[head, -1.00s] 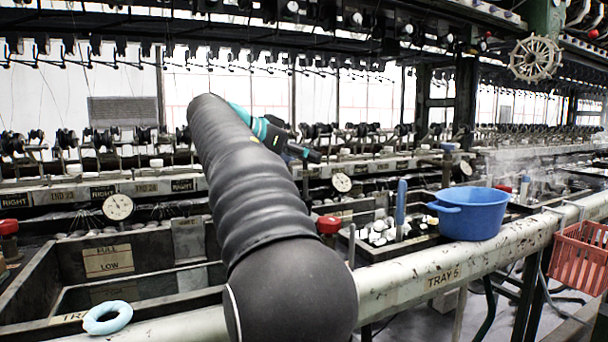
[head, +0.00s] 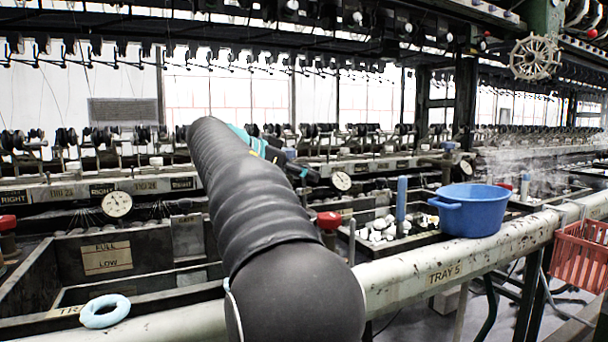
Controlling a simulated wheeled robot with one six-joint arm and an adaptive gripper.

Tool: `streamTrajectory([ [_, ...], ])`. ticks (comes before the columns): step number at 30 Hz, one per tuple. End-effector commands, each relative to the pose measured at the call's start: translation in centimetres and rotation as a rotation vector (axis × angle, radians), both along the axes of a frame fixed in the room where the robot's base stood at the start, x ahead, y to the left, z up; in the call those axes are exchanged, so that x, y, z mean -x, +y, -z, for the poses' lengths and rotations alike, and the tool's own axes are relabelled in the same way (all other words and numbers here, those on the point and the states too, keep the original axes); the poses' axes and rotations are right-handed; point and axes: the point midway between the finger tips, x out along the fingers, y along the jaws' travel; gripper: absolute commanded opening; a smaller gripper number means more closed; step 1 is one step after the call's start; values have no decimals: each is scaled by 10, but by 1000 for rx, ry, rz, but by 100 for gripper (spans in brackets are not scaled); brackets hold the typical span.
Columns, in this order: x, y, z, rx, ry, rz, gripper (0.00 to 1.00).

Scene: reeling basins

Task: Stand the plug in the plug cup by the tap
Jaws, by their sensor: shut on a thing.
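My gripper (head: 304,173) shows only in part, as a teal and dark end beyond my black arm, above the basins. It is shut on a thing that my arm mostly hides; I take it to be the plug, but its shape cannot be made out. A tap with a red knob (head: 329,222) stands just right of my arm, nearer than the gripper in the picture. I cannot make out the plug cup; my arm covers part of the area beside this tap.
A blue basin (head: 470,211) stands on the right by the white pipe (head: 400,285). A blue upright post (head: 402,199) stands beside pale pieces in a tray. A light-blue ring (head: 105,311) lies at front left. A red basket (head: 580,256) hangs at right.

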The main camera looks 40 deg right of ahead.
Motion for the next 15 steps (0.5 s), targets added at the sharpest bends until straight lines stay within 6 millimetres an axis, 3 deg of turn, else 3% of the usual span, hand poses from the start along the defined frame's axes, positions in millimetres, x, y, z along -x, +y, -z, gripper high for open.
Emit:
streamTrajectory([
  [1, 0, 0, 1, 0, 0, 0, 36],
  [3, 0, 0, 0, 0, 0, 0, 54],
  [4, 0, 0, 0, 0, 0, 0, 56],
  [15, 0, 0, -4, 0, 0, 0, 56],
])
